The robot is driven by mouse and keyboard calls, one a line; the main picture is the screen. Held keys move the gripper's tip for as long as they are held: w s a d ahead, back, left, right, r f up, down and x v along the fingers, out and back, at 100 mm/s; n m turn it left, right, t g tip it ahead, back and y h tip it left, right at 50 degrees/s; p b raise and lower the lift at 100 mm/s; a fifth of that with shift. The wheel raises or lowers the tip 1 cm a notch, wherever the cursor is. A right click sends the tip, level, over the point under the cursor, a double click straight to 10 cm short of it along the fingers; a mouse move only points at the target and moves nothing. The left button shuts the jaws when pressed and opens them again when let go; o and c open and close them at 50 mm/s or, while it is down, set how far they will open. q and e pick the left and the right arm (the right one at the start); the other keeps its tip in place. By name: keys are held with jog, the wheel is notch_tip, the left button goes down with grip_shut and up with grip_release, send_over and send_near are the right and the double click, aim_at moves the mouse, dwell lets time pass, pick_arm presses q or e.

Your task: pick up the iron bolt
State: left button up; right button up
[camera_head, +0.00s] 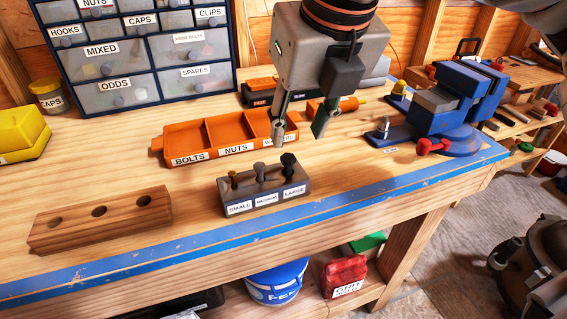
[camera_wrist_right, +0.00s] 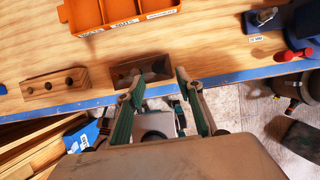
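A dark grey block (camera_head: 234,197) labelled SMALL, MEDIUM and LARGE stands near the bench's front edge. It holds three upright bolts: a brass-coloured one (camera_head: 233,178) at SMALL, a grey one (camera_head: 260,171) at MEDIUM and a near-black one (camera_head: 289,165) at LARGE. I cannot tell for sure which is iron. My right gripper (camera_head: 300,132) is open and empty, with its fingers pointing down above the bench, behind and right of the block in the head view. In the right wrist view the block (camera_wrist_right: 125,77) lies just beyond the open fingertips (camera_wrist_right: 160,88). My left gripper is not in view.
An orange tray (camera_head: 172,141) labelled BOLTS and NUTS lies behind the block. A wooden block with holes (camera_head: 70,231) is at left. A blue vise (camera_head: 440,120) with a red handle, and a grey bolt-like part (camera_head: 383,127) beside it, are at right. Drawers stand behind.

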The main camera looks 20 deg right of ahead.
aim_at(289, 158)
jog(key=x, duration=0.4)
jog(key=b+x, duration=0.1)
jog(key=x, duration=0.2)
jog(key=shift+a+f, duration=0.2)
jog(key=shift+f, duration=0.3)
jog(key=shift+s+r, duration=0.1)
jog(key=shift+s, duration=0.05)
grip_shut()
